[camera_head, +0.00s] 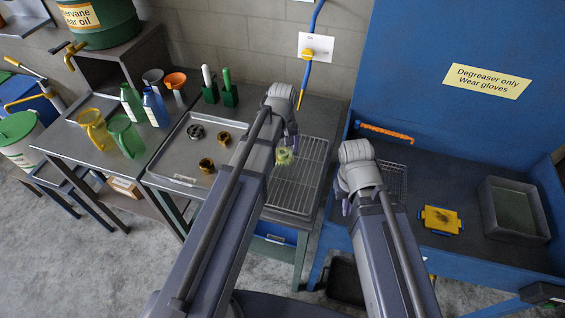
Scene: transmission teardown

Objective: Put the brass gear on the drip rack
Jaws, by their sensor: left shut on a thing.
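The drip rack (312,176) is a wire grid on the bench in the middle. My left gripper (287,148) is over its left part, shut on a small yellowish piece (284,156) that looks like the brass gear. The piece is partly hidden by the gripper and arm. I cannot tell whether it touches the wires.
A metal tray (176,167) at left holds a dark gear (196,132) and two brownish-brass parts (206,165). The blue wash bench (400,165) at right has a yellow-and-blue item (440,219) and a grey basin (514,210). The rack's right side is clear.

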